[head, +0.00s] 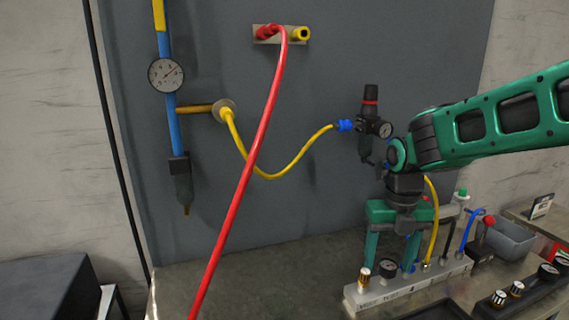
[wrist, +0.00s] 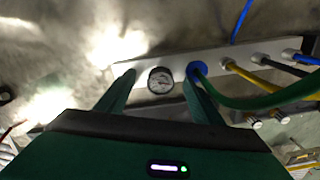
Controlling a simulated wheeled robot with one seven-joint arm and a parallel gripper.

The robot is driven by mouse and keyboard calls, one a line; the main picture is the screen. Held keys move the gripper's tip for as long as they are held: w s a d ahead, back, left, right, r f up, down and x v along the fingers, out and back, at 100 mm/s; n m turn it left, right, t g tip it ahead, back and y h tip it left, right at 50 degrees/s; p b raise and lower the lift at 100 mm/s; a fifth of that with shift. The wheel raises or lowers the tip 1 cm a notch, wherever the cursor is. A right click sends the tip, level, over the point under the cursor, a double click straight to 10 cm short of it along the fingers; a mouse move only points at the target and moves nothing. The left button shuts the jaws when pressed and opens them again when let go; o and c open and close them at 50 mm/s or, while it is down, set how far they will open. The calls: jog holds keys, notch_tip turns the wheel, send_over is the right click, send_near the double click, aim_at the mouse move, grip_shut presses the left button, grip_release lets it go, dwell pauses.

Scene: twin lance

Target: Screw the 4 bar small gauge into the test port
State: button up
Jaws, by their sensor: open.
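My gripper (head: 392,262) points down over the pale manifold block (head: 437,281), its two fingers spread. A small round gauge with a black rim (head: 388,267) is upright at the block between the fingertips; it also shows between the fingers in the wrist view (wrist: 160,80). Gaps show on both sides of the gauge, more clearly on its left. I cannot read its range or tell how far it is seated. The lettering on the block's front is partly legible and seems to include "TEST". The port under the gauge is hidden.
A blue fitting with a green hose (wrist: 197,70) sits close beside the right finger. Yellow, black and blue hoses rise from the block farther right. A brass fitting (head: 364,276) stands at its left end. A red hose (head: 250,165) hangs across the panel.

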jog(key=m, duration=0.9)
notch_tip(320, 180, up, 9)
jog(key=shift+f, duration=0.1)
jog(key=shift+s+d+m, duration=0.2)
jog(key=shift+d+m, duration=0.2)
jog(key=shift+d, duration=0.05)
jog(key=s+d+f+m, duration=0.4)
jog(key=s+d+m, duration=0.4)
jog(key=m, duration=0.8)
jog(key=s+d+f+m, duration=0.5)
jog(key=s+d+m, duration=0.3)
jog(key=s+m, duration=0.7)
jog(key=shift+d+f+m, duration=0.15)
jog(key=shift+d+m, duration=0.1)
jog(key=shift+m, duration=0.55)
